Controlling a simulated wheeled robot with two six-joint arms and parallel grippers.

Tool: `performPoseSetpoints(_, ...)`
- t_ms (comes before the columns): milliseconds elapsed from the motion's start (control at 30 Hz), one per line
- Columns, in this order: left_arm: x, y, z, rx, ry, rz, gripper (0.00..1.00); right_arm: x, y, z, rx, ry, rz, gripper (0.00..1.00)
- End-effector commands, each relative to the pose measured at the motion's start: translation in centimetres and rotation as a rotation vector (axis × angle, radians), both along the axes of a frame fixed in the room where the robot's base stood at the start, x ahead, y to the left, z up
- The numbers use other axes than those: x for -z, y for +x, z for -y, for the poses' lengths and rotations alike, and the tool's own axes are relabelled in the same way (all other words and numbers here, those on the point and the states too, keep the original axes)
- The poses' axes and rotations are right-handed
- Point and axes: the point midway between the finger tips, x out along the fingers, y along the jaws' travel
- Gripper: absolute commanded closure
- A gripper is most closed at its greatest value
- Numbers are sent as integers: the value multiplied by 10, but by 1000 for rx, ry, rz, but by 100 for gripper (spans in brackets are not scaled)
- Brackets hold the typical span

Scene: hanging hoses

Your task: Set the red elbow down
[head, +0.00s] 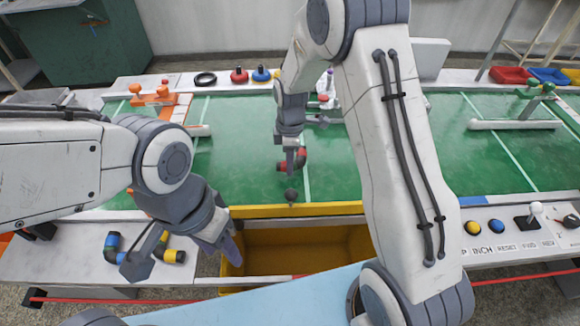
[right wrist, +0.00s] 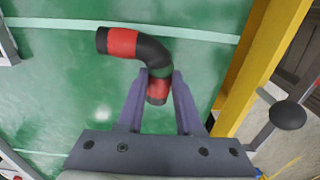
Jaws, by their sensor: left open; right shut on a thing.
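The red elbow (head: 302,156), a bent black hose piece with red bands, is over the green belt (head: 245,130) near its front edge. My right gripper (head: 291,163) is shut on one end of it. In the right wrist view the elbow (right wrist: 122,41) curves up and left from between the fingertips (right wrist: 158,78), its free end pointing left. I cannot tell whether it touches the belt. My left gripper (head: 186,260) is open and empty, above the white front ledge near the yellow bin.
The yellow bin (head: 290,209) stands in front of the belt, close to my right gripper. A blue-and-yellow elbow (head: 113,246) and a yellow elbow (head: 173,256) lie on the ledge near my left gripper. Buttons (head: 473,228) sit right. The belt's middle has free room.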

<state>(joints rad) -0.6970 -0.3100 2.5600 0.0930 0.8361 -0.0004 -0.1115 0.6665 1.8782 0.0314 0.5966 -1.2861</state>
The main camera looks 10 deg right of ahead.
Motion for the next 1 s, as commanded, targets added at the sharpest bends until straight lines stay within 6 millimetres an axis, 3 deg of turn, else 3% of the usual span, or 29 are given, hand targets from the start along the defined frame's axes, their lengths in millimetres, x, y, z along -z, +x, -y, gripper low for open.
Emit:
performPoseSetpoints(167, 0, 0, 0, 0, 0, 0, 50, 25, -1, 0, 0, 0, -3, 100)
performPoseSetpoints(500, 3, 0, 0, 0, 0, 0, 50, 29, 0, 0, 0, 0, 0, 100)
performPoseSetpoints(533, 2, 0, 0, 0, 0, 0, 50, 28, 0, 0, 0, 0, 0, 58)
performPoseSetpoints(600, 2, 0, 0, 0, 0, 0, 50, 27, 0, 0, 0, 0, 0, 36)
performPoseSetpoints(1000, 0, 0, 0, 0, 0, 0, 50, 21, 0, 0, 0, 0, 1, 36)
